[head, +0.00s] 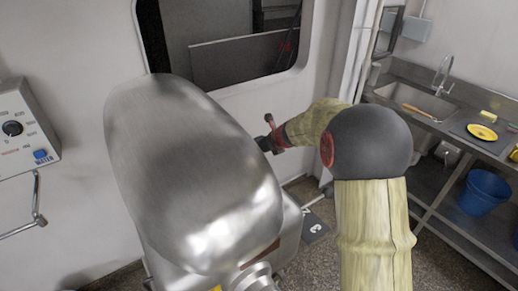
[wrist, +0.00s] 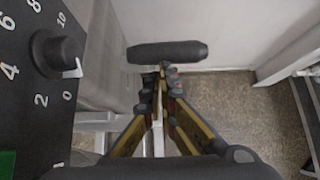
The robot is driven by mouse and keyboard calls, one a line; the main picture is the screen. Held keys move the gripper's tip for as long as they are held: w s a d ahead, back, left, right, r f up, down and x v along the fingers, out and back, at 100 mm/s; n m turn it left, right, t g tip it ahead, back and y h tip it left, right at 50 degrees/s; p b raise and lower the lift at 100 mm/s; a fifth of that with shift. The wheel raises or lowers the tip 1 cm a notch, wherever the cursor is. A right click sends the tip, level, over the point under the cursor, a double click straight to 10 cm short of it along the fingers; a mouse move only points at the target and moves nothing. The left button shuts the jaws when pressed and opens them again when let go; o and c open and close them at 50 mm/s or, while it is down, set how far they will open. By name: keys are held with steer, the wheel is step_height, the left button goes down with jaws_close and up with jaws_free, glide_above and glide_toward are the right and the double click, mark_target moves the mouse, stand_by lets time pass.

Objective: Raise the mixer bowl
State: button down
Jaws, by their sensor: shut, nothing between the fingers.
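The mixer's big rounded metal head (head: 190,170) fills the middle of the head view. I cannot make out its bowl, which is hidden in both views. In the wrist view, a black cylindrical handle (wrist: 167,52) lies crosswise just beyond the fingertips. My gripper (wrist: 162,75) is shut and empty, its fingers together and pointing at the handle; I cannot tell whether they touch it. In the head view my gripper (head: 267,143) is at the right side of the mixer head, partly hidden. A black panel with a numbered dial (wrist: 58,52) is close at the left in the wrist view.
A wall control box (head: 25,130) and a metal rail (head: 25,222) are at the left. Speckled floor (wrist: 235,115) is open right of the gripper.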

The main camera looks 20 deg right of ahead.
steer(key=w+r+p, duration=0.1)
steer(key=w+p, duration=0.1)
steer(key=w+a+r+p, duration=0.1)
steer(key=w+r+p, duration=0.1)
steer(key=p, duration=0.1)
steer(key=shift+w+p, duration=0.3)
steer(key=shift+w, duration=0.25)
steer(key=shift+s+f, duration=0.1)
